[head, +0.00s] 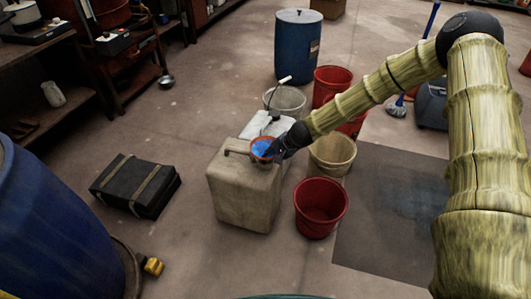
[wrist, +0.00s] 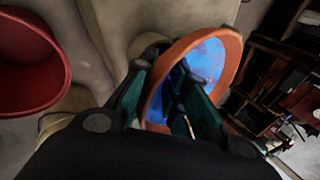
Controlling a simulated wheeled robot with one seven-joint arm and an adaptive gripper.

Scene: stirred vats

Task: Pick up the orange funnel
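The orange funnel (head: 261,157) sits at the top of a beige jerrycan (head: 243,195), with bright blue inside its cone. In the wrist view the orange funnel (wrist: 229,48) shows its wide rim, tilted in the picture. My gripper (head: 281,151) is at the right side of the funnel in the head view. In the wrist view my gripper (wrist: 163,75) has its two fingers apart, one outside the rim and one inside the cone, with the funnel's wall between them. Whether the pads touch the wall is hard to see. The funnel's spout is hidden.
Red buckets (head: 320,207) and a cream bucket (head: 332,154) stand close to the right of the jerrycan. A blue barrel (head: 297,48) stands behind, a black case (head: 135,186) lies left, and a large blue vat (head: 50,230) fills the near left. A dark mat (head: 395,215) lies clear at right.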

